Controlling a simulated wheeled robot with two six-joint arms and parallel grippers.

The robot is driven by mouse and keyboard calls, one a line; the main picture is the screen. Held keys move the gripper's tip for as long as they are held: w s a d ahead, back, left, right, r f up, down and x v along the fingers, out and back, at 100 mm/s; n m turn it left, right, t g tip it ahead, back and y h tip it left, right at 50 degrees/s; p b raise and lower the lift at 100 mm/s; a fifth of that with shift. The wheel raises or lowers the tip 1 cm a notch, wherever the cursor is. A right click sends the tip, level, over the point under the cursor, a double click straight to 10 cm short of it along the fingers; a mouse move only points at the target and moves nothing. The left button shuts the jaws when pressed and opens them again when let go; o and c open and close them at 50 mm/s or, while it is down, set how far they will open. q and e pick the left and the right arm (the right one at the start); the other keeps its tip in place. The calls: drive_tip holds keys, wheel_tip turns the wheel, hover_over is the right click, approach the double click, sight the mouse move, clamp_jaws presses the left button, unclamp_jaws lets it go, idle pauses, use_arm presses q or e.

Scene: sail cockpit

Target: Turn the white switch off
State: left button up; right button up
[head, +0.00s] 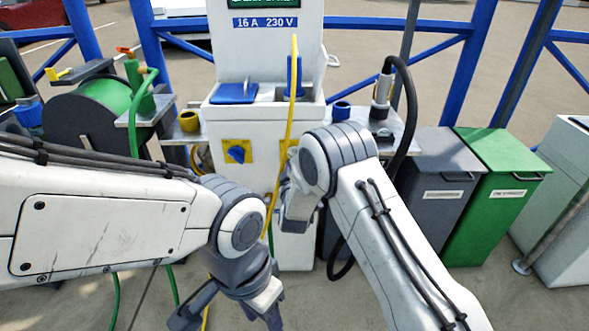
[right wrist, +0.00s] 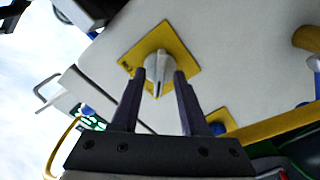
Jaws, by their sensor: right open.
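The white switch (right wrist: 157,64) is a pale knob on a square yellow plate (right wrist: 184,58), on the white pedestal's face in the right wrist view. My right gripper (right wrist: 160,76) is open, its two dark fingertips on either side of the knob in that view. I cannot tell whether they touch it. In the head view my right arm hides the white switch; only an edge of its yellow plate (head: 286,150) shows. My left gripper (head: 230,312) is low in the head view, pointing down, with its fingers apart and nothing seen between them.
A blue switch (head: 237,154) on another yellow plate sits left of my right gripper on the pedestal (head: 222,121). A yellow cable (head: 293,75) hangs down the pedestal's front. Grey (head: 436,180) and green (head: 497,180) bins stand to the right. A hose reel (head: 88,115) stands left.

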drive_tip(key=s+p, duration=0.1)
drive_tip(key=s, duration=0.8)
drive_tip(key=shift+s, duration=0.4)
